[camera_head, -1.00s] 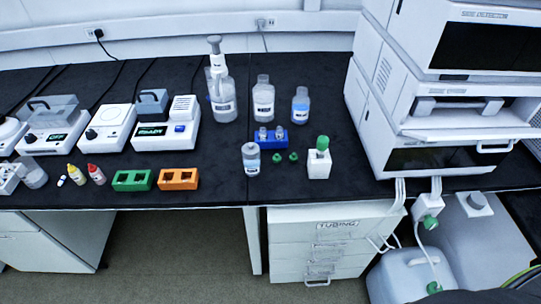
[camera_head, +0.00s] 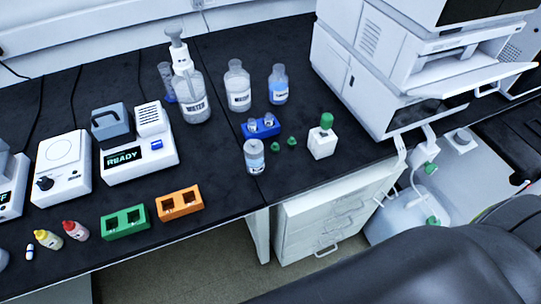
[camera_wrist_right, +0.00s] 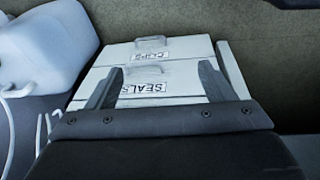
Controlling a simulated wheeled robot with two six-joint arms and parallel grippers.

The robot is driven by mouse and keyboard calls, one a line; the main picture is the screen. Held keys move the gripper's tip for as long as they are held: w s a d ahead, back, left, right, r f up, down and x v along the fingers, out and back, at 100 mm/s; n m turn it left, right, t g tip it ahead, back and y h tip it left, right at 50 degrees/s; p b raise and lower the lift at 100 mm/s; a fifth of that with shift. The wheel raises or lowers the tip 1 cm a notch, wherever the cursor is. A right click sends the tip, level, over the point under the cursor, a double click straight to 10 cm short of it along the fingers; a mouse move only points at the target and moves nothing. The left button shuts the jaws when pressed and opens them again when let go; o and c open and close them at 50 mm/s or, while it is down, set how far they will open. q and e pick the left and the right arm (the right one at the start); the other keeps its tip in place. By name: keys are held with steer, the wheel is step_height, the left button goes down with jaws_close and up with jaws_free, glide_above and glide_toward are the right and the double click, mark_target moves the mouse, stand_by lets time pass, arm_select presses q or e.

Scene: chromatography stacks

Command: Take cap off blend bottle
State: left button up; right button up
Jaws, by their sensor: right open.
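Several bottles stand on the black bench in the head view. A clear bottle (camera_head: 237,88) and a bottle with blue liquid (camera_head: 278,85) stand at the back. A smaller labelled bottle (camera_head: 254,157) stands nearer the front edge. I cannot read which one is the blend bottle. Two small green caps (camera_head: 284,146) lie on the bench beside the blue vial rack (camera_head: 262,128). My right gripper (camera_wrist_right: 157,82) is open and empty in its wrist view, pointing at drawer fronts below the bench. My left gripper is not in view.
The white instrument stack (camera_head: 375,70) rises at the right. Green (camera_head: 126,222) and orange (camera_head: 180,203) racks sit left. Drawers (camera_head: 325,215) stand below the bench. My dark arm covers the lower right.

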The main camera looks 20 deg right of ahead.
steer(key=w+r+t, duration=0.1)
steer(key=w+r, duration=0.4)
steer(key=r, duration=0.4)
step_height(320, 180, up, 28)
steer(key=n+t+y, duration=0.6)
steer(key=n+y, duration=0.4)
steer(key=y, duration=0.1)
glide_above(263, 158)
steer(key=s+d, duration=0.9)
steer(key=s, duration=0.1)
steer(key=p+x, duration=0.1)
steer(key=x, duration=0.5)
steer(key=p+x, duration=0.1)
steer(key=x, duration=0.5)
steer(key=shift+w+r, duration=0.2)
steer(key=shift+w, duration=0.1)
steer(key=shift+w+a+f+p, duration=0.1)
steer(key=shift+w+a+p, duration=0.1)
steer(key=shift+w+p, duration=0.2)
steer(key=p+x, duration=0.1)
steer(key=x, duration=0.2)
steer(key=shift+w+d, duration=0.1)
steer(key=shift+w+a+f, duration=0.4)
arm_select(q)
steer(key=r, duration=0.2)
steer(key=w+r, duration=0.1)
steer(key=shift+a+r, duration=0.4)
